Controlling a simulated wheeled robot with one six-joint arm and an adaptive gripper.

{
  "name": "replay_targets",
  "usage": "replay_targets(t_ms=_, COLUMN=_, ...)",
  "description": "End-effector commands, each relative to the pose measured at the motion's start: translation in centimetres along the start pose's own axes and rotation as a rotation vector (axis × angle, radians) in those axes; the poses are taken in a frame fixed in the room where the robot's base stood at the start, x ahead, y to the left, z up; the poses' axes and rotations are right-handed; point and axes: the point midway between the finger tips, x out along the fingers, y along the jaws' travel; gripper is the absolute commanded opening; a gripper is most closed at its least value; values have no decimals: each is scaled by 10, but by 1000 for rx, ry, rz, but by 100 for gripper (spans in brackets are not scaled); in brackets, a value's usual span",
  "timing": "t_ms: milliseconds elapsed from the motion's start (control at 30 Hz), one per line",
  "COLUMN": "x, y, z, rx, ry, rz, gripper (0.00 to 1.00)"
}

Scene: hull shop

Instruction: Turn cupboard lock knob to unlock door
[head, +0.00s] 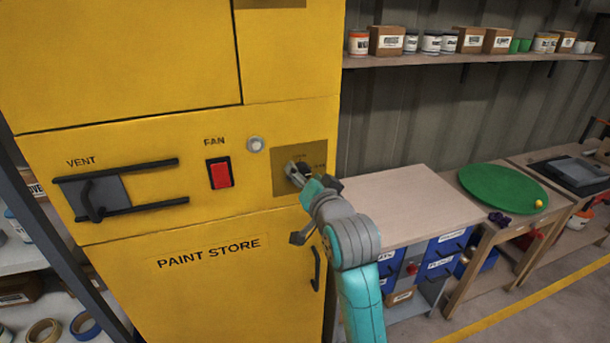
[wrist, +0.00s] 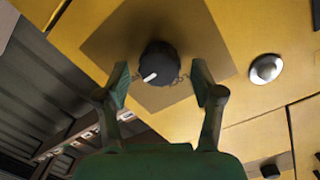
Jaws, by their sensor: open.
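The black round lock knob (wrist: 158,64) sits on a brown square plate (wrist: 120,40) on the yellow cupboard (head: 130,225). Its white pointer mark faces lower left in the wrist view. My gripper (wrist: 160,78) is open, with one finger on each side of the knob and a visible gap to it on both sides. Small lettering by the knob is too blurred to read. In the head view my gripper (head: 308,184) covers part of the plate (head: 281,185) and most of the knob area. The PAINT STORE door (head: 200,290) with a dark handle (head: 316,268) is below and looks closed.
Left of the plate are a round silver button (head: 255,144), a red FAN switch (head: 219,174) and the VENT slider with black rails (head: 120,188). A workbench (head: 405,200) with blue drawers stands right of the cupboard. A shelf (head: 470,59) with cans and boxes hangs behind.

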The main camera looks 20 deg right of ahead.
Motion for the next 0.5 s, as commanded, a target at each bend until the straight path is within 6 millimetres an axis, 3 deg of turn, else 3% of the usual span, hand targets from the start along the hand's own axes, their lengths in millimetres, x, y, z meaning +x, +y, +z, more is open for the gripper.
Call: replay_targets(t_ms=500, x=-89, y=0, z=0, rx=0, ry=1, rz=-1, gripper=67)
